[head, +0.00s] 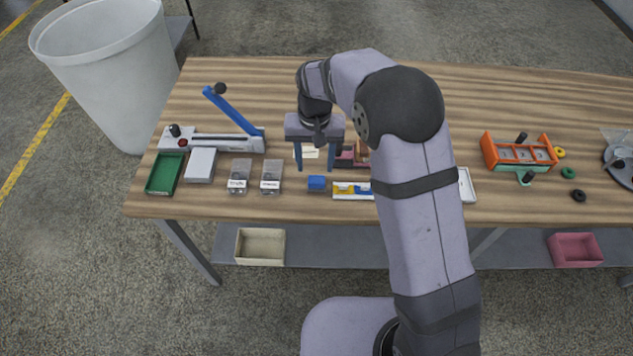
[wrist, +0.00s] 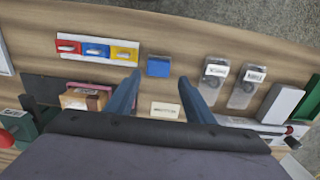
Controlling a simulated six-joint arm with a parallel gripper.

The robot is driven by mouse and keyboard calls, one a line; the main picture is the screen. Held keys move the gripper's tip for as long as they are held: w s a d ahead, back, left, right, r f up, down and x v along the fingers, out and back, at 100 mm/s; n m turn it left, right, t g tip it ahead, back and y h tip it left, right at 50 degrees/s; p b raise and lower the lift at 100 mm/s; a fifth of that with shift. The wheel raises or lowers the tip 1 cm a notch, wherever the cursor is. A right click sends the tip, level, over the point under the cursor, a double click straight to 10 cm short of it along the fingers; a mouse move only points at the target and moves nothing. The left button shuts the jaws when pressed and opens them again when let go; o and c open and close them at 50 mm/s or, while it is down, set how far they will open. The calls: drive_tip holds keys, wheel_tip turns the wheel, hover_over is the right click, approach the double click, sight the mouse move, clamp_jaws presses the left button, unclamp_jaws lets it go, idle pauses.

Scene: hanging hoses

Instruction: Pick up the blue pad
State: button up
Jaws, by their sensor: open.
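The blue pad (head: 316,183) is a small blue block on the wooden table near its front edge. In the wrist view the blue pad (wrist: 158,67) shows between and just beyond the fingertips. My gripper (head: 315,168) is open, with blue fingers pointing down, and looks to be above the table, slightly behind the pad. Its two fingers are apart with nothing between them in the wrist view (wrist: 160,80). I cannot tell the exact height above the pad.
A white tray (head: 341,194) with coloured pieces lies right of the pad. Two clear labelled boxes (head: 271,177) stand to the left. A small labelled card (wrist: 165,110) lies behind the pad. A blue-levered device (head: 215,141) and green tray (head: 165,174) are farther left.

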sight(316, 179)
drive_tip(key=shift+d+f+p, duration=0.2)
drive_tip(key=shift+f+p, duration=1.2)
drive_tip(key=shift+f, duration=2.15)
drive_tip(key=c, duration=0.8)
